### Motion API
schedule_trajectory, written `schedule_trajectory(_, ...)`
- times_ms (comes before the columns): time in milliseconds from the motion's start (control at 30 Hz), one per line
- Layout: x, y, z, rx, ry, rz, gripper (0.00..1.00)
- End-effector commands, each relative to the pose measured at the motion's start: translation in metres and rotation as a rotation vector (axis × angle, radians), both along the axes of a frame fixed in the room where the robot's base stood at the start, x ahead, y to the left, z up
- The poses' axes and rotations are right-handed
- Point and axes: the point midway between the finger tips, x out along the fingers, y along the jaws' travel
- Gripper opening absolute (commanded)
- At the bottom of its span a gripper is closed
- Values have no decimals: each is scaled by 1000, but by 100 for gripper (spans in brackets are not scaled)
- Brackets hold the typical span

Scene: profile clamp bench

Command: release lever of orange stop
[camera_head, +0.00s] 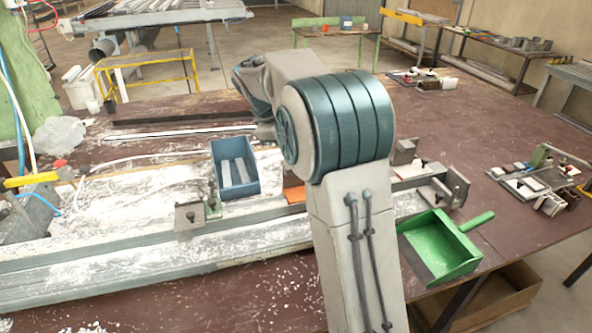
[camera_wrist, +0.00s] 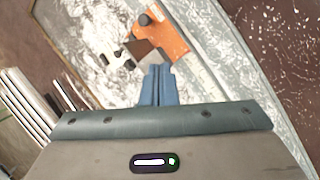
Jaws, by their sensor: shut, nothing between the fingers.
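In the wrist view the orange stop (camera_wrist: 168,34) lies just beyond my fingertips, on or beside the pale metal rail. A grey-brown angled plate sits at its lower left. In the head view only a piece of the orange stop (camera_head: 294,194) shows; my arm hides the rest and the gripper.
The long metal rail (camera_head: 120,255) crosses the bench, littered with pale shavings. More clamp blocks (camera_head: 440,188) and a green dustpan (camera_head: 425,252) are at the right.

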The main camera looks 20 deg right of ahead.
Motion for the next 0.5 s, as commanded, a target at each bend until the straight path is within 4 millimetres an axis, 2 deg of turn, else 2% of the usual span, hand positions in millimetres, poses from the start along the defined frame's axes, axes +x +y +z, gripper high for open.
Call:
schedule_trajectory(33, 19, 0, -15, -31, 31, 41, 0)
schedule_trajectory(200, 68, -1, -50, -135, 128, 175, 0)
schedule_trajectory(367, 105, 1, -88, -223, 217, 286, 0)
schedule_trajectory(500, 132, 3, -125, -300, 303, 380, 0)
